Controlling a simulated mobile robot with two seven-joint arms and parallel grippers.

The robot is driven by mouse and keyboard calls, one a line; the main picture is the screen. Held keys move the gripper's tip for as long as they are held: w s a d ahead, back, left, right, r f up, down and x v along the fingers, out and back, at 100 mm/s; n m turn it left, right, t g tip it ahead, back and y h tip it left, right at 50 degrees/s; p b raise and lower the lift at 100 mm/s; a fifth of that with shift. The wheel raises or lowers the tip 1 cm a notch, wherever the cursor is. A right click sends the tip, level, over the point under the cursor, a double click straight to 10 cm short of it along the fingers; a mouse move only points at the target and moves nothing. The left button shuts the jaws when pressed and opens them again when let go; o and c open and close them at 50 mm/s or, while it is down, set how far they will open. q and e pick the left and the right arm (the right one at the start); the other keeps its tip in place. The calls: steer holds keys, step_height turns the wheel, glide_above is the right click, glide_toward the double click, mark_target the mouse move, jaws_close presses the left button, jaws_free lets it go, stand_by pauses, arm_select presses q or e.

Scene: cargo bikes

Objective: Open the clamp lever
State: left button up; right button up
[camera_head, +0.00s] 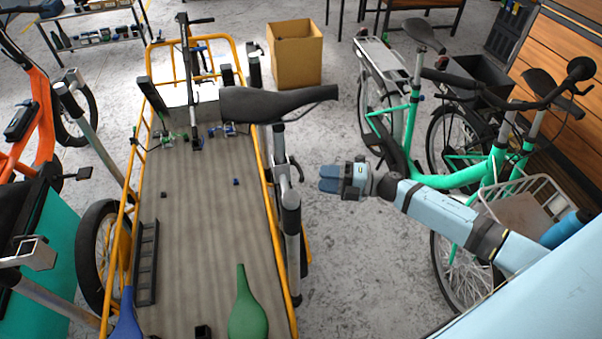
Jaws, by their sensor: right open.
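A black bicycle saddle (262,104) sits on a silver seat post (279,142) at the right side of the cargo platform. A small dark curved part, which looks like the clamp lever (297,167), shows beside the post; its exact position is hard to tell. My right gripper (327,179), with blue fingers, comes in from the right and points left. It is open and empty, to the right of the lever and apart from it in the picture. My left gripper is not in view.
Green bikes (470,178) stand at right, an orange bike (40,120) at left. A cardboard box (295,55) stands behind. Grey floor is clear below my right arm.

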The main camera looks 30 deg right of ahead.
mark_target(302, 173)
steer(key=x, duration=0.6)
steer(key=shift+w+a+p, duration=0.2)
steer(key=shift+p, duration=0.15)
jaws_close()
